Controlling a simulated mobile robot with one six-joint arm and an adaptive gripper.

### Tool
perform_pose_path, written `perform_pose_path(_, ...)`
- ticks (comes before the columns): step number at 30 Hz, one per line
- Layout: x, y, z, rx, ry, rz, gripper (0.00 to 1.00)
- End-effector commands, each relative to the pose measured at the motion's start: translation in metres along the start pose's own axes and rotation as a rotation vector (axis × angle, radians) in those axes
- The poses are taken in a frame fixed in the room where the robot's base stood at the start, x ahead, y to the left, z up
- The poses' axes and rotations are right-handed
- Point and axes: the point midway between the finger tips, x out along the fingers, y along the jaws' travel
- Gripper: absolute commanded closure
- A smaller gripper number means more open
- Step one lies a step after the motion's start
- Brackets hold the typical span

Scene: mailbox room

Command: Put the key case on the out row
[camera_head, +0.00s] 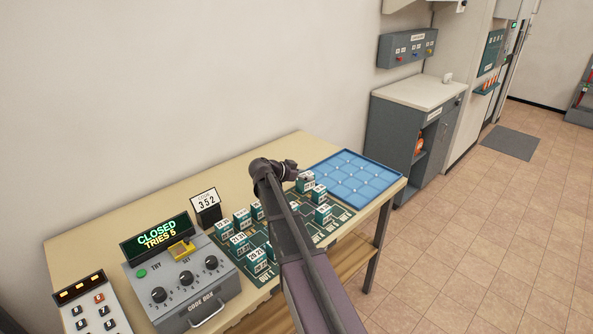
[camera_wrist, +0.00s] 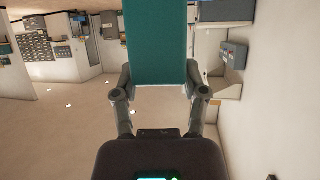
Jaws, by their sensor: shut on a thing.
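My gripper (camera_wrist: 158,88) is shut on a teal case (camera_wrist: 157,42), which fills the upper middle of the wrist view between the two fingers. In the head view my gripper (camera_head: 288,168) is above the back right of the teal board (camera_head: 336,219), near the blue tray. My arm hides the middle of the board. I cannot tell which case is the key case.
A blue gridded tray (camera_head: 354,178) lies empty at the table's right end. A grey code box (camera_head: 184,275) reads "CLOSED TRIES 5". A grey cabinet (camera_head: 410,135) stands beyond the table.

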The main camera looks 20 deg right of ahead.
Motion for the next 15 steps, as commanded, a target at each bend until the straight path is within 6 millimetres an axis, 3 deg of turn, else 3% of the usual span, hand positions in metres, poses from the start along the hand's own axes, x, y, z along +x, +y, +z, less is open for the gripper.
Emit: perform_pose_path(15, -0.0032, -0.0006, -0.0044, -0.001, 0.0, -0.003, 0.95)
